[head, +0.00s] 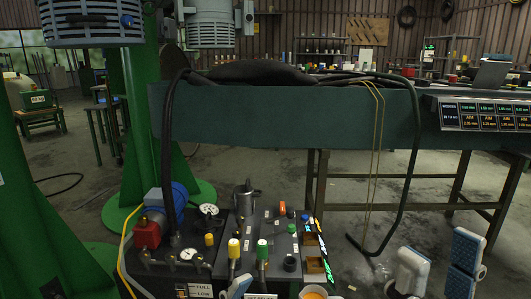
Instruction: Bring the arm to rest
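My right gripper (440,256) is at the bottom right, in front of the bare floor. Its two white fingers with blue ridged pads stand apart, and nothing shows between them. Of my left gripper, only what looks like a blue-and-white finger (240,287) shows at the bottom edge, in front of the dark equipment unit (190,262). The rest of it is cut off, so its opening is hidden. An orange-yellow round thing (313,292) shows at the bottom edge, to the right of that finger; I cannot tell whether anything holds it.
The dark unit carries gauges, knobs and a grey metal cylinder (246,202). Behind stands a workbench (290,125) with hoses hanging over its front. Green columns (140,110) with grey motor housings (90,22) stand at left. Floor (350,215) is open under the bench.

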